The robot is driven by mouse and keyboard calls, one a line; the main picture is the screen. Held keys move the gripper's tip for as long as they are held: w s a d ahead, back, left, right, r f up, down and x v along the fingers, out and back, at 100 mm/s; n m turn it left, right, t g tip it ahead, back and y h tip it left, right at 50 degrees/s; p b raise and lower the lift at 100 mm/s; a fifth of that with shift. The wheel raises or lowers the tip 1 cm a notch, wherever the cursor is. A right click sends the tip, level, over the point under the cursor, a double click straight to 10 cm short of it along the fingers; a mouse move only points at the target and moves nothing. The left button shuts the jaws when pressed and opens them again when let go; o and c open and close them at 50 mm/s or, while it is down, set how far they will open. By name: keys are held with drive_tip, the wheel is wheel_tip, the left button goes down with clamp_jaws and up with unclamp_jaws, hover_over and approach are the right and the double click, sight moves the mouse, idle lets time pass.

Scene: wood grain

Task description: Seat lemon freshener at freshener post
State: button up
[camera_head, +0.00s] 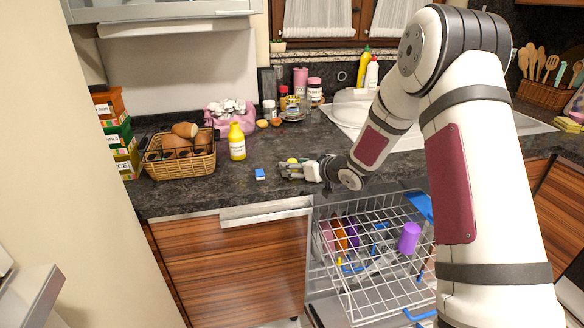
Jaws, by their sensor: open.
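A small yellow thing, seemingly the lemon freshener (292,160), shows just behind my gripper on the dark stone counter. It is mostly hidden, and I cannot tell whether the fingers touch it. My gripper (284,171) is open, low over the counter near its front edge, with the fingers pointing left. The dishwasher rack (372,298) is pulled out below and to the right. A small yellow piece (339,261) shows at the rack's left side; I cannot tell whether it is the freshener post.
A blue-and-white block (260,174) lies just left of my gripper. A yellow bottle (237,142) and a bread basket (180,158) stand further left. A purple cup (409,238) sits in the rack. The counter between bottle and gripper is mostly clear.

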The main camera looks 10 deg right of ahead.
drive_tip(key=shift+w+f, duration=0.1)
drive_tip(key=shift+w, duration=0.15)
drive_tip(key=shift+a, duration=0.1)
drive_tip(key=c, duration=1)
drive_tip(key=shift+r, duration=0.6)
wheel_tip(320, 180, up, 2)
drive_tip(key=shift+r, duration=0.15)
drive_tip(key=s+d+r+p, duration=0.15)
drive_tip(key=s+d, duration=0.25)
drive_tip(key=s, duration=1.1)
drive_tip(key=d+f+b, duration=0.3)
drive_tip(key=f+b, duration=0.4)
drive_tip(key=f, duration=0.2)
drive_tip(key=w+d+f+b, duration=0.1)
drive_tip(key=d+f+b, duration=0.2)
drive_tip(key=f+b, duration=0.5)
drive_tip(key=w+d+f+b, duration=0.1)
drive_tip(key=d+f+b, duration=0.2)
drive_tip(key=f+b, duration=0.4)
drive_tip(key=shift+d+f+y, duration=0.4)
drive_tip(key=shift+f, duration=1.6)
